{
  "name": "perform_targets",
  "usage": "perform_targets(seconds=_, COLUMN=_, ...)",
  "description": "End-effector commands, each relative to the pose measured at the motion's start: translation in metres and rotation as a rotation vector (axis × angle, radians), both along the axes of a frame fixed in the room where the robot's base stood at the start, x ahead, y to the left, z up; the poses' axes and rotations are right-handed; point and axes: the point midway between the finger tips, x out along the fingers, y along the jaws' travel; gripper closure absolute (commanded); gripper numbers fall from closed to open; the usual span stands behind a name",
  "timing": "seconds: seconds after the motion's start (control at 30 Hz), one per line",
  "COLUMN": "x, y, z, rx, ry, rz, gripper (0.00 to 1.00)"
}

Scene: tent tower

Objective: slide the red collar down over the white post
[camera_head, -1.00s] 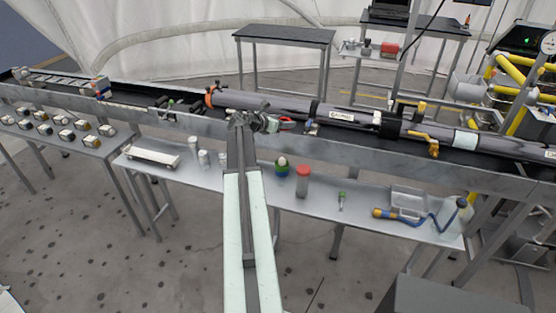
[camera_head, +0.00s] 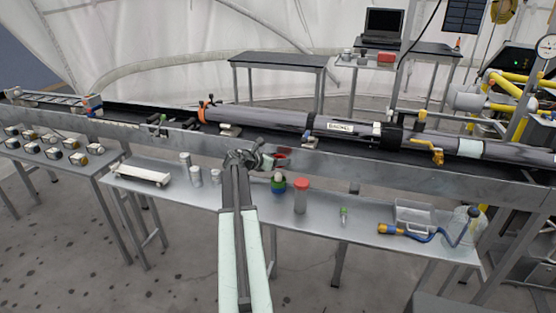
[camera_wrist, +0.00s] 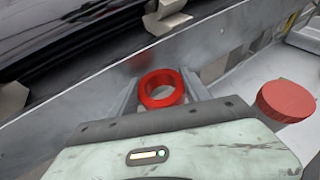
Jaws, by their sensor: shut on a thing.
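The red collar (camera_wrist: 147,92) is a thick ring between the two fingers of my gripper (camera_wrist: 161,92) in the wrist view, with its hole facing the camera. In the head view the collar (camera_head: 282,160) shows at the end of my gripper (camera_head: 272,160), which is shut on it in front of the long bench's side. Just below it in the picture, a blue and green base with a pale rounded top (camera_head: 278,177) stands on the lower shelf. Several upright white cylinders (camera_head: 196,177) stand left of my gripper. I cannot tell for certain which thing is the white post.
A jar with a red lid (camera_head: 301,196) stands close right of my gripper; its lid (camera_wrist: 286,100) shows in the wrist view. The long bench (camera_head: 350,170) rises behind. A clear tray (camera_head: 413,213) and a blue-hosed tool (camera_head: 430,236) lie farther right.

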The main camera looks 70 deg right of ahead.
Motion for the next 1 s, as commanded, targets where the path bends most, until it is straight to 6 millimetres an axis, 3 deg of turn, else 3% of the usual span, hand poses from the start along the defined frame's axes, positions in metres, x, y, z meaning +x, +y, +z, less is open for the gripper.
perform_targets(seconds=0.7, x=0.001, y=0.000, z=-0.063, rx=0.000, ry=0.001, rz=0.001, gripper=0.90)
perform_targets(seconds=1.0, x=0.001, y=0.000, z=-0.068, rx=0.000, ry=0.001, rz=0.001, gripper=0.90)
